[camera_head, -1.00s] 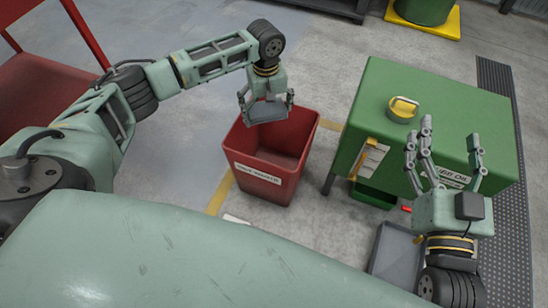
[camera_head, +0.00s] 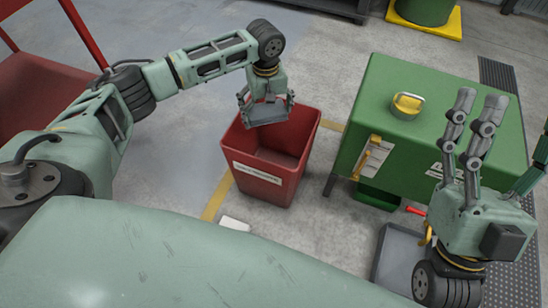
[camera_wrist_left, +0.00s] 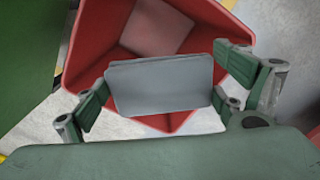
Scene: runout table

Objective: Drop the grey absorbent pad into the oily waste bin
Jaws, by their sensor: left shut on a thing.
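The grey absorbent pad (camera_head: 267,113) is a flat rectangle held in my left gripper (camera_head: 266,108). In the left wrist view the pad (camera_wrist_left: 160,84) sits between the fingers, which are shut on it. The red oily waste bin (camera_head: 268,184) stands on the floor with a white label on its front. The bin's visible inside looks empty. My right gripper (camera_head: 505,150) has its fingers spread open, with nothing between them, at the right.
A green oil cabinet (camera_head: 385,75) with a yellow-handled cap (camera_head: 407,104) stands right of the bin. A grey tray (camera_head: 398,253) lies on the floor below it. A red cart (camera_head: 40,95) is at the left. Floor left of the bin is clear.

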